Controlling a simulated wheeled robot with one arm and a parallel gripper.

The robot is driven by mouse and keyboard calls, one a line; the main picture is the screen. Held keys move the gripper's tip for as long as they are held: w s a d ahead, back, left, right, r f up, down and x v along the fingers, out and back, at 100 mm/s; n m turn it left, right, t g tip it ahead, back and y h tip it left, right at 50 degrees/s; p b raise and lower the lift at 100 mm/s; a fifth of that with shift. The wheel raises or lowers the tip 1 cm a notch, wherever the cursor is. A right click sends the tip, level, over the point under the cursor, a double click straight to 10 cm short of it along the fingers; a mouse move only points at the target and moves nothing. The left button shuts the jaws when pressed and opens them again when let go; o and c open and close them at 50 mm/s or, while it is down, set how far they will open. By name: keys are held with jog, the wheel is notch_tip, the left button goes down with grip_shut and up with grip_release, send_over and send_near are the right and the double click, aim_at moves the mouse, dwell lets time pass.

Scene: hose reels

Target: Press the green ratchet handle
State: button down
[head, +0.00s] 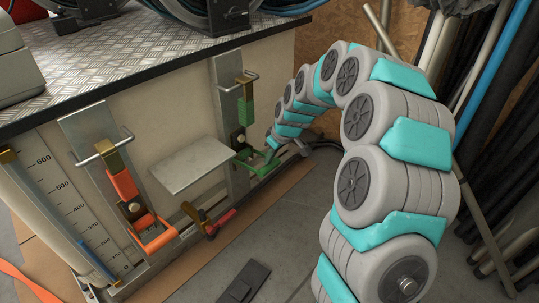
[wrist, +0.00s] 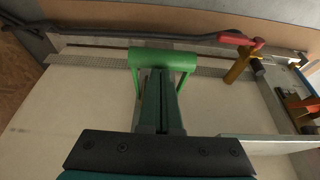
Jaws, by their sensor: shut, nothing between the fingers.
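The green ratchet handle (head: 262,168) juts out low on the right metal upright of the cabinet front, below a green strap (head: 246,108). In the wrist view the handle (wrist: 163,56) is a green bar with two side arms, straight ahead of my gripper (wrist: 160,73). My gripper is shut and empty, its dark fingers pointing at the handle between its side arms. The tips overlap the handle in the picture; I cannot tell whether they touch it. In the head view my gripper (head: 271,154) is small and beside the handle, partly hidden by my arm.
An orange ratchet (head: 153,235) hangs on the left upright. A metal shelf plate (head: 192,164) projects between the uprights. Pipes and hoses (head: 480,90) stand at the right. A dark flat object (head: 244,283) lies on the floor.

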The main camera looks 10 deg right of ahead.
notch_tip(320, 180, down, 8)
jog(key=s+b, duration=0.1)
jog(key=shift+d+f, duration=0.25)
jog(key=shift+d, duration=0.15)
jog(key=shift+s+f, duration=0.1)
jog(key=shift+f, duration=0.05)
dwell(0.5)
jog(key=s+d+r+p, duration=0.1)
jog(key=s+d+r, duration=0.4)
jog(key=s+r, duration=0.2)
jog(key=shift+p+v, duration=0.4)
jog(key=shift+v, duration=1)
jog(key=shift+w, duration=0.1)
